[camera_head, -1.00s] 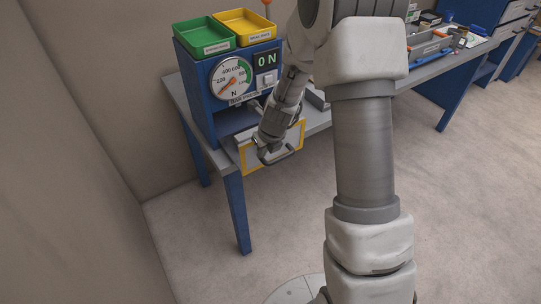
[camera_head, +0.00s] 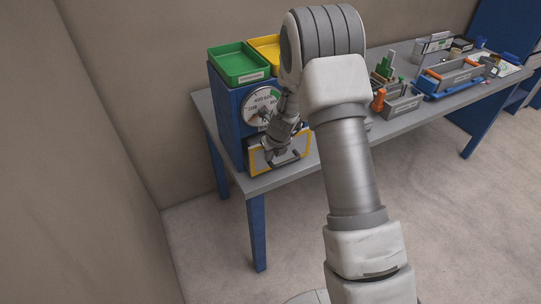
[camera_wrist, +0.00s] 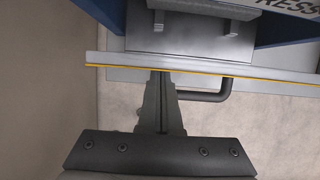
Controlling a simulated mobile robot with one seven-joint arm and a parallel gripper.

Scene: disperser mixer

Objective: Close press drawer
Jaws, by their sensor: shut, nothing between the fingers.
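The blue press (camera_head: 228,118) stands at the left end of the grey table, with a round gauge (camera_head: 262,107) on its front. Its drawer has a yellow-edged front panel (camera_head: 256,163) and a dark handle, which shows in the wrist view (camera_wrist: 208,97). From above, the grey drawer floor (camera_wrist: 225,48) shows between the panel's top edge (camera_wrist: 250,70) and the press, so the drawer is partly out. My gripper (camera_wrist: 160,74) is shut and empty, its fingertips at the panel's outer face, left of the handle. I cannot tell whether they touch it. My arm hides part of the press.
A green tray (camera_head: 240,62) and a yellow tray (camera_head: 264,48) sit on top of the press. Grey bins (camera_head: 403,106) and several tools stand farther right on the table. A wall is close on the left. The floor in front is clear.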

